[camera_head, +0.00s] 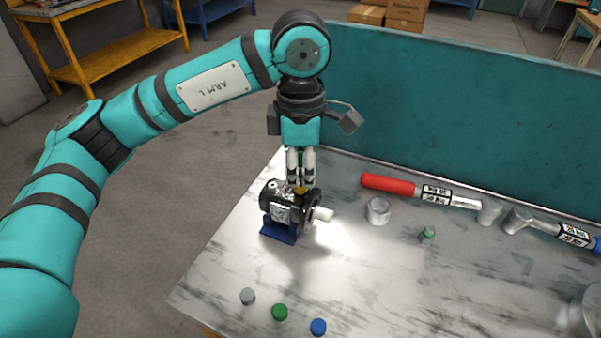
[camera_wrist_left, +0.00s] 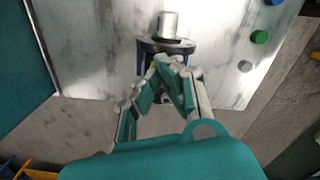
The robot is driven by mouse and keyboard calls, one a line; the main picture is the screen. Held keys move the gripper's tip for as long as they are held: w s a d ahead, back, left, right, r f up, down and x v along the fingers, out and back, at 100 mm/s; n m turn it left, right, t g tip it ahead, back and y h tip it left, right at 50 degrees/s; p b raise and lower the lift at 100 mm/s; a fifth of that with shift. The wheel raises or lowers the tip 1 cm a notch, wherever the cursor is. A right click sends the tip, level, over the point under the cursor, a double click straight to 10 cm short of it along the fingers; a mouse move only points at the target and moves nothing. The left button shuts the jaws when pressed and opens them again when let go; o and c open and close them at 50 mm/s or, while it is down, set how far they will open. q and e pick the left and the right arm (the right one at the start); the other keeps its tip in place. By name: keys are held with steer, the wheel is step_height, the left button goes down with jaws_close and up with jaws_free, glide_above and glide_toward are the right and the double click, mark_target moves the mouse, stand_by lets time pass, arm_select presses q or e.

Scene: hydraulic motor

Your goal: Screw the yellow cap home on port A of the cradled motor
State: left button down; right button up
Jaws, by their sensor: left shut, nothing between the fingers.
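The black motor (camera_head: 284,208) lies in a blue cradle (camera_head: 277,234) near the table's left edge, its pale shaft (camera_head: 322,214) pointing right. The yellow cap (camera_head: 301,190) shows as a small patch on top of the motor, just under the fingertips. My left gripper (camera_head: 300,183) points down over the motor, fingers together and empty, at or just above the cap. I cannot tell whether they touch. In the left wrist view the closed fingers (camera_wrist_left: 173,62) cover most of the motor, and the shaft (camera_wrist_left: 168,25) shows beyond them. The port marking and the cap's thread are hidden.
Grey (camera_head: 248,296), green (camera_head: 279,312) and blue (camera_head: 318,327) caps stand along the front edge. A metal cup (camera_head: 378,210), a small green-topped part (camera_head: 428,233) and a red-handled tool (camera_head: 400,186) lie to the right. A teal panel (camera_head: 450,120) closes the back.

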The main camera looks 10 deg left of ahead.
arm_select(q)
steer(key=shift+f+m+b, duration=0.1)
steer(key=shift+m+b, duration=0.2)
steer(key=shift+m, duration=0.5)
arm_select(e)
steer(key=shift+w+a+r, duration=0.1)
steer(key=shift+w+r, duration=0.2)
steer(key=shift+w, duration=0.25)
steer(key=shift+w+a+r, duration=0.1)
steer(key=shift+w+r, duration=0.15)
steer(key=shift+w, duration=0.3)
steer(key=shift+s, duration=0.2)
arm_select(q)
steer(key=shift+m, duration=0.3)
arm_select(e)
steer(key=shift+s+f, duration=0.15)
steer(key=shift+s, duration=0.2)
